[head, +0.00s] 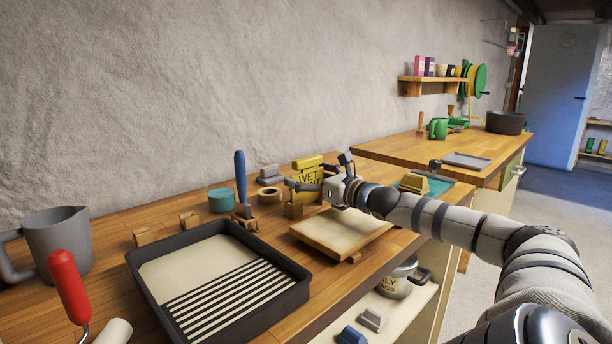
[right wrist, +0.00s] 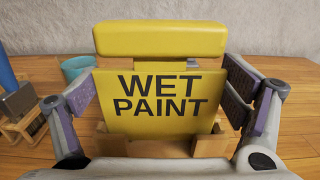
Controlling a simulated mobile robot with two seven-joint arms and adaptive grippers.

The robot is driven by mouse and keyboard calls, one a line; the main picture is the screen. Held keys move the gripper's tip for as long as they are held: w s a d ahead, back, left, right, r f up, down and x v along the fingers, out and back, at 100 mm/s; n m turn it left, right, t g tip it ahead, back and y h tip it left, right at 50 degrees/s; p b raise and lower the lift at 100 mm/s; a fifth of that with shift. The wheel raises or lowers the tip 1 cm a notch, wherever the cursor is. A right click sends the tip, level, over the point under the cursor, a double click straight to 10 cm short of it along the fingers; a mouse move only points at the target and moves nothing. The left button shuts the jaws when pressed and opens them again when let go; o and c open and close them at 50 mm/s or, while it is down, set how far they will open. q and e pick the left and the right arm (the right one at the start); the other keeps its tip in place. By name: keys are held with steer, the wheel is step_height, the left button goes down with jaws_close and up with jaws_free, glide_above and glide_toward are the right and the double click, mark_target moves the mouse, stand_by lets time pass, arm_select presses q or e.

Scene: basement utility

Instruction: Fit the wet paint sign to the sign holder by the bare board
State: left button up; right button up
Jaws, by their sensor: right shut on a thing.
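The yellow wet paint sign (head: 308,179) stands upright at the back of the bench, its lettering facing me. In the right wrist view the sign (right wrist: 160,104) has a thick yellow bar along its top. My right gripper (head: 314,186) is shut on the sign, one finger pad at each side edge. The wooden sign holder (head: 293,210) is directly below, and in the right wrist view the holder (right wrist: 209,146) shows at the sign's lower edge. I cannot tell whether the sign is seated in it. The bare board (head: 335,230) lies in front. My left gripper is not in view.
A black paint tray (head: 290,299) fills the bench's front left. A grey jug (head: 58,240) and a red-handled roller (head: 68,285) are farther left.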

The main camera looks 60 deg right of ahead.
steer(key=shift+f+b, duration=0.3)
steer(key=shift+f, duration=0.45)
steer(key=o, duration=0.9)
steer(key=shift+r, duration=0.1)
steer(key=v, duration=1.1)
steer(key=shift+s+a, duration=0.2)
steer(key=shift+s, duration=0.35)
